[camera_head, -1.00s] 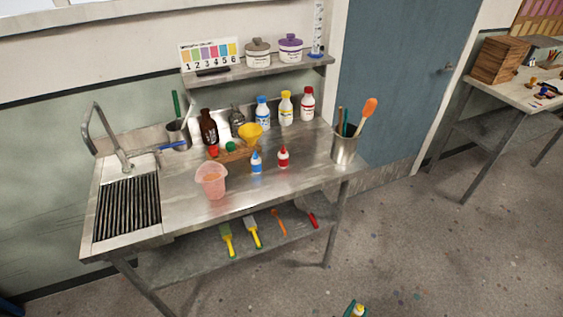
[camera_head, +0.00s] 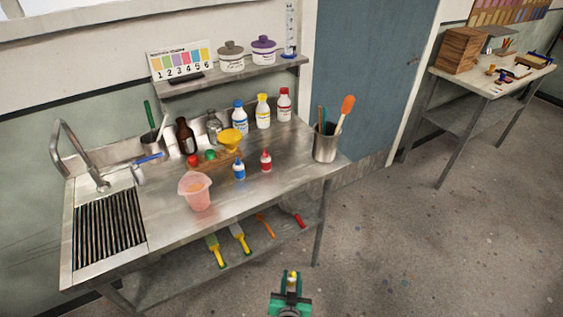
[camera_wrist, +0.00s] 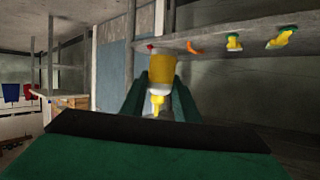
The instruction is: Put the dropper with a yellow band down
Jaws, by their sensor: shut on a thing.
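My gripper (camera_head: 291,291) is at the bottom of the head view, in front of the steel bench and over the floor. It is shut on the dropper with a yellow band (camera_head: 292,275), whose small pale and yellow top shows between the green fingers. In the wrist view the dropper (camera_wrist: 157,80) is larger, with a pale body, a wide yellow band and a yellow tip, held between the green fingers (camera_wrist: 157,98). On the bench (camera_head: 255,200) stand a blue-banded dropper (camera_head: 239,170) and a red-banded dropper (camera_head: 266,162).
Brushes lie on the lower shelf (camera_head: 185,270). The front right of the benchtop is bare.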

